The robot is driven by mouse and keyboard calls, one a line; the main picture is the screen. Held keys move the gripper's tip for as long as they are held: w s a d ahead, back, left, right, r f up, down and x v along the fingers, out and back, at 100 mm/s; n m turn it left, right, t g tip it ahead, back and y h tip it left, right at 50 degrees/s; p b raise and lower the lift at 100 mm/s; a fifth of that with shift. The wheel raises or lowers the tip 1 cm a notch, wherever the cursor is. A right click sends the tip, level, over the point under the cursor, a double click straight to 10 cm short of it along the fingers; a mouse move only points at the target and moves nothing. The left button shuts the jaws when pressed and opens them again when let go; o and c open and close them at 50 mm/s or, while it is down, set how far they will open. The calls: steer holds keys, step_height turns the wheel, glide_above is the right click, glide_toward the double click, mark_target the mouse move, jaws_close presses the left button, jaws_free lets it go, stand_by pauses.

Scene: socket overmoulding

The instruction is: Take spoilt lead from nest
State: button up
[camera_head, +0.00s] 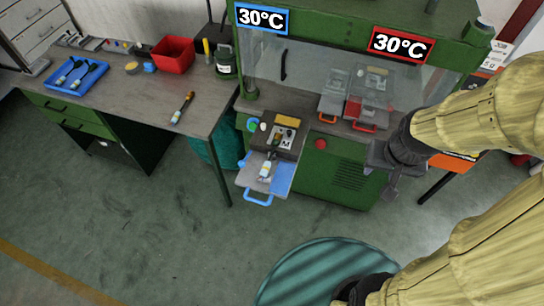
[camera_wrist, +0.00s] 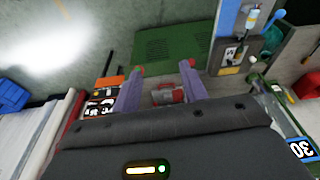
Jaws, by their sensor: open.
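A lead end with a white and blue body (camera_head: 265,171) lies on the pulled-out slide with the blue handle (camera_head: 257,198), at the front of the green machine. A dark mould block (camera_head: 271,146) with light cavities sits just behind it. The lead also shows at the upper right of the wrist view (camera_wrist: 252,18). I cannot tell from its look whether it is spoilt. My gripper (camera_head: 386,172) is open and empty, in front of the machine and well to the right of the lead. Its two fingers (camera_wrist: 160,75) stand apart in the wrist view.
A grey bench (camera_head: 135,95) at left holds a blue tray (camera_head: 75,76) with leads, a red bin (camera_head: 173,54) and one loose lead (camera_head: 182,108).

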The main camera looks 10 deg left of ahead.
steer(key=w+a+f+t+y+b, duration=0.25)
steer(key=w+a+f+b, duration=0.35)
steer(key=a, duration=0.7)
steer(key=t+h+b, duration=0.3)
steer(key=t+b, duration=0.2)
steer(key=b, duration=0.4)
glide_toward(266, 164)
step_height(266, 164, up, 3)
steer(key=s+a+f+t+h+b, duration=0.1)
steer(key=s+a+f+t+b, duration=0.1)
steer(key=s, duration=0.5)
steer(key=shift+f+n+t+h+b, duration=0.35)
steer(key=shift+f+t+b, duration=0.2)
steer(key=shift+f+t, duration=0.15)
steer(key=x, duration=1.2)
steer(key=shift+w, duration=0.1)
